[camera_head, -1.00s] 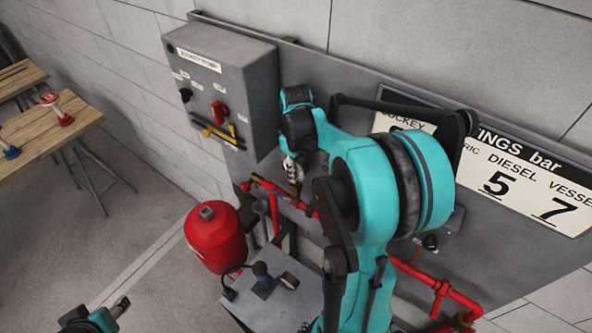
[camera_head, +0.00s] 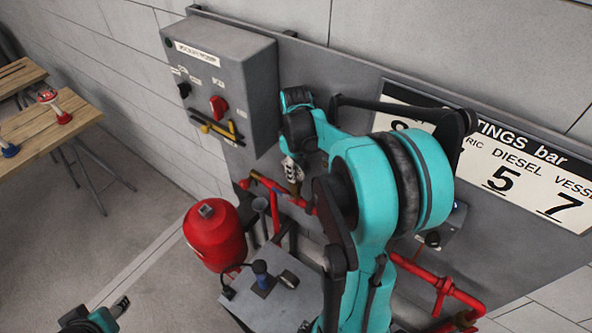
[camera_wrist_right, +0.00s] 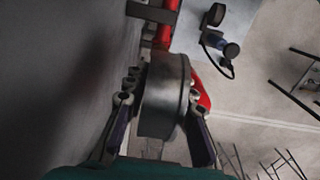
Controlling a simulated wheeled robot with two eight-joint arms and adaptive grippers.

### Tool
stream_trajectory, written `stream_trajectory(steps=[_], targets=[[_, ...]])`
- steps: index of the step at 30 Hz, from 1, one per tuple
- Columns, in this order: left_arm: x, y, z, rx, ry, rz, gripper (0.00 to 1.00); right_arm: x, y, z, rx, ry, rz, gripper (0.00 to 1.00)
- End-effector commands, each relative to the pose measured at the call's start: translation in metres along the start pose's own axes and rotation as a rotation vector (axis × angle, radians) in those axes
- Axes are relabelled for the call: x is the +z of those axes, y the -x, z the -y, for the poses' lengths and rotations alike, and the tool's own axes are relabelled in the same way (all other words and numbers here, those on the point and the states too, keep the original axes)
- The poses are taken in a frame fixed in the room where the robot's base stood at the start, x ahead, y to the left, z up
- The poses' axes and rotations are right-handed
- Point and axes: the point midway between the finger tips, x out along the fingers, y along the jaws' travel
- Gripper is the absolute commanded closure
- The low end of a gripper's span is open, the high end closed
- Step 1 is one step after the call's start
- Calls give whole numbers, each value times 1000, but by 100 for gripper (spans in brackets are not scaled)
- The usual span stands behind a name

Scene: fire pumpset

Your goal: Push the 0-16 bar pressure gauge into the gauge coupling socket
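The pressure gauge (camera_wrist_right: 165,97) shows in the right wrist view as a round grey metal body, seen from its side. My right gripper (camera_wrist_right: 160,97) has one finger on each side of it and appears shut on it. In the head view my right gripper (camera_head: 291,168) is small, in front of the grey panel and just above the red pipework. The gauge's dial face is turned out of sight. The gauge coupling socket cannot be made out, so contact with it cannot be told. My left gripper (camera_head: 120,305) is at the lower left, away from the panel; its jaws are unclear.
A grey control box (camera_head: 222,85) with a red switch is on the panel, left of my right gripper. A red tank (camera_head: 214,238) stands below, beside a grey stand (camera_head: 290,302). A red pipe (camera_head: 425,277) runs at right. A wooden table (camera_head: 40,125) is far left.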

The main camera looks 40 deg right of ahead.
Motion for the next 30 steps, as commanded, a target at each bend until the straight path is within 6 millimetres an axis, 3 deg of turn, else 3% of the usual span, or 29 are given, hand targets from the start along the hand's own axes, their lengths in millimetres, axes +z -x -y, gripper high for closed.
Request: stream_trajectory(steps=[1,3,14,30], targets=[[0,0,0,0,0,0,54,0,0,0,0,0,-1,62],[0,0,0,0,0,0,54,0,0,0,0,0,-1,51],[0,0,0,0,0,0,54,0,5,0,0,0,-1,51],[0,0,0,0,0,0,54,0,106,0,0,0,-1,51]])
